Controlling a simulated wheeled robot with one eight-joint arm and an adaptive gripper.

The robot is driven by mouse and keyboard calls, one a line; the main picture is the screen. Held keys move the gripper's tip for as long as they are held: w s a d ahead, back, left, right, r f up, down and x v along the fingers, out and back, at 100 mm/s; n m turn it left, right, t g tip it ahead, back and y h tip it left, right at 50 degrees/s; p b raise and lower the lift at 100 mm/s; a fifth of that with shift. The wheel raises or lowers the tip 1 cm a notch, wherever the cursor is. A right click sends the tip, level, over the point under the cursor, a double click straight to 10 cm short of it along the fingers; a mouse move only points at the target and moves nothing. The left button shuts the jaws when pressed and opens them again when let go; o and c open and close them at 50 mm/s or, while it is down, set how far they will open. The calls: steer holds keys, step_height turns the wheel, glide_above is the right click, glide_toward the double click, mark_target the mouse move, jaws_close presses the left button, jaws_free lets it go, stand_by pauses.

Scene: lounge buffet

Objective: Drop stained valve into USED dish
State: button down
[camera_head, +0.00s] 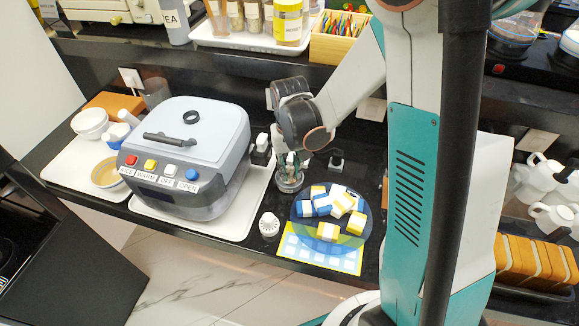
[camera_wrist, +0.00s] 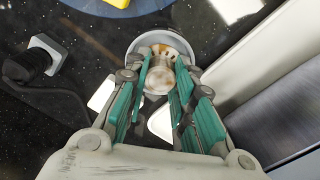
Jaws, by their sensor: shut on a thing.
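My gripper (camera_head: 290,160) reaches down right of the rice cooker. In the wrist view its green fingers (camera_wrist: 157,90) are closed around a small pale valve (camera_wrist: 158,75). Brown stains show at the valve's far end. A round dish with a pale rim (camera_wrist: 133,47) lies beneath and around that end. In the head view it looks like a small clear dish (camera_head: 288,185), partly covered by the fingers. I cannot tell whether the valve touches its bottom. No USED label is readable.
The rice cooker (camera_head: 190,150) stands on a white tray (camera_head: 236,222) at left. A blue plate (camera_head: 344,243) with yellow, white and blue blocks is close at right. A white vented knob (camera_head: 269,223) stands in front. A black item with a white block (camera_head: 337,160) sits behind right.

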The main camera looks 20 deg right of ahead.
steer(key=shift+f+b, duration=0.45)
steer(key=shift+f, duration=0.1)
steer(key=c, duration=1.3)
jaws_free()
step_height(320, 180, up, 12)
